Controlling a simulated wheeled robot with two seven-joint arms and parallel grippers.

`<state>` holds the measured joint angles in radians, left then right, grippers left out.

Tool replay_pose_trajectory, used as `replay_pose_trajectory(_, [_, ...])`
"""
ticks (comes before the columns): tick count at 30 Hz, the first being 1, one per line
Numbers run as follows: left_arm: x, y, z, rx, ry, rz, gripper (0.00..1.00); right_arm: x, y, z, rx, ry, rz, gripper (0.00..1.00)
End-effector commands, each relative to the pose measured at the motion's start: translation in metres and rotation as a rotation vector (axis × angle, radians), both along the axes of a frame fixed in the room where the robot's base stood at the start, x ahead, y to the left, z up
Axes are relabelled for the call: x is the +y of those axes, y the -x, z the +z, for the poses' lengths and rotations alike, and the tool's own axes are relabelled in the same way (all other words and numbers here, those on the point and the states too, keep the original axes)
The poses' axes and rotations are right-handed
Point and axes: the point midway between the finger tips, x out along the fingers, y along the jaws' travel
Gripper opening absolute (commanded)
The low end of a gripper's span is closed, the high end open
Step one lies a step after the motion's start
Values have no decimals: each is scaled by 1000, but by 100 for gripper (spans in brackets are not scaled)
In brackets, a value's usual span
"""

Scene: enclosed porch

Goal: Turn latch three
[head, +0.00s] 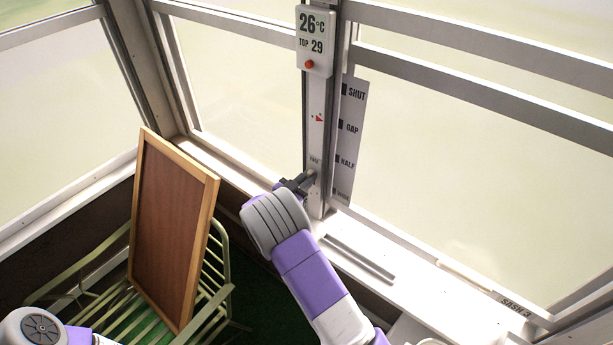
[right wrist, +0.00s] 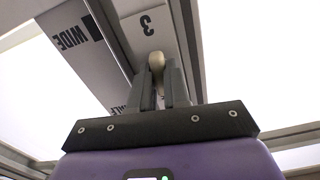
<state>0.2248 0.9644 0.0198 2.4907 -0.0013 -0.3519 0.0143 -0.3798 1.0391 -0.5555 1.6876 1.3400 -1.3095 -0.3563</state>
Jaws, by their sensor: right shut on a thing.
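Latch three is on the upright window post, where a pale knob (right wrist: 156,60) shows in the right wrist view beside a plate marked 3 (right wrist: 147,24). My right gripper (head: 305,181) is at the lower part of the post in the head view. Its fingers (right wrist: 157,75) are shut on the knob, hiding part of it. A scale plate (head: 350,105) right of the post reads SHUT, GAP, HALF and WIDE from top to bottom. The gripper is near the level of the lower marks. My left gripper is out of view.
A temperature display (head: 315,40) is above on the post. A framed brown board (head: 172,225) leans on a green slatted bench (head: 222,285) at left. A white sill (head: 440,300) runs right, with a SASH 3 label (head: 515,305). Large window panes surround the post.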

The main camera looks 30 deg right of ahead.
Motion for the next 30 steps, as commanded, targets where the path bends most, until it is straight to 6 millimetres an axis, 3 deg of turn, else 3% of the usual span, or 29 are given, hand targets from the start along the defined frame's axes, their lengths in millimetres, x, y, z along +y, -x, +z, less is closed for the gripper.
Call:
replay_pose_trajectory(9, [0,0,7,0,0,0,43,0,0,1,99,41,0,0])
replay_pose_trajectory(24, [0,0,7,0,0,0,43,0,0,0,115,48,0,0])
replay_pose_trajectory(25, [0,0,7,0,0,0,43,0,0,0,115,48,0,17])
replay_pose_trajectory(30, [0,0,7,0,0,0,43,0,0,0,115,47,0,42])
